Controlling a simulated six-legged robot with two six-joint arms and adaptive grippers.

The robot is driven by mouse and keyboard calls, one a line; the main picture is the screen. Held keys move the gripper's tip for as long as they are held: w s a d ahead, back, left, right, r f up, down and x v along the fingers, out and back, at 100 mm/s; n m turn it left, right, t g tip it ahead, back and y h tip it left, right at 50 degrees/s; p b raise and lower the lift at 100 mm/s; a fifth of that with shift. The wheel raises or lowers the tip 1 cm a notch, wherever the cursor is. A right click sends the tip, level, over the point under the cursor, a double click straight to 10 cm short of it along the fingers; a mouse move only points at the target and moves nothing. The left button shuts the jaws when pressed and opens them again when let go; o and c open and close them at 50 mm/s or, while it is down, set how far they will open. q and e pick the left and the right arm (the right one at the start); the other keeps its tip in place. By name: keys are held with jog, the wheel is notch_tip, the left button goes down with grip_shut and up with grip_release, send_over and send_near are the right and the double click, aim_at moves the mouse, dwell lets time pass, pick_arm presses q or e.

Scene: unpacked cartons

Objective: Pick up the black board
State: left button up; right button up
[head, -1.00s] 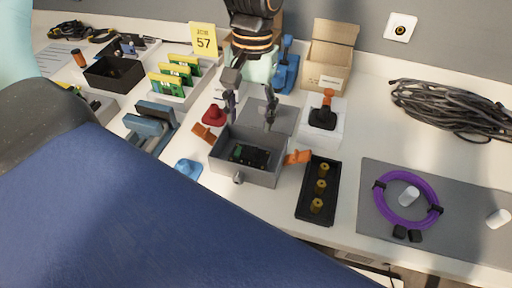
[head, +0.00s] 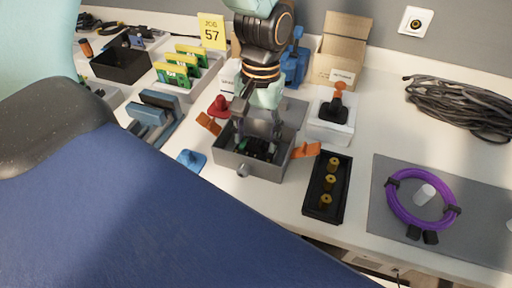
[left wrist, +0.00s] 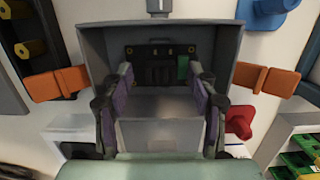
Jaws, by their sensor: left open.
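The black board (head: 257,154) lies in an open grey box (head: 263,172) with orange latches on its sides. In the left wrist view the board (left wrist: 158,66) shows dark with a green part at its right, against the box's inner floor. My left gripper (head: 260,134) points down into the box, fingers spread, just above the board. In the left wrist view the fingers of the left gripper (left wrist: 161,78) stand left and right of the board with a gap between them. I cannot tell whether they touch it. Part of the board is hidden behind the fingers.
A black tray with yellow cylinders (head: 339,205) stands right of the box. A white box with a joystick (head: 329,129) is behind it. A red piece (head: 219,106) and a blue piece (head: 191,160) are at the left. A purple cable ring (head: 389,199) lies on a grey mat.

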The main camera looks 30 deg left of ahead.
aim_at(256, 140)
pick_arm(q)
jog(key=shift+s+a, duration=0.1)
jog(key=shift+c, duration=1.2)
jog(key=c, duration=0.9)
grip_shut()
notch_tip(256, 140, up, 10)
jog(key=p, duration=0.4)
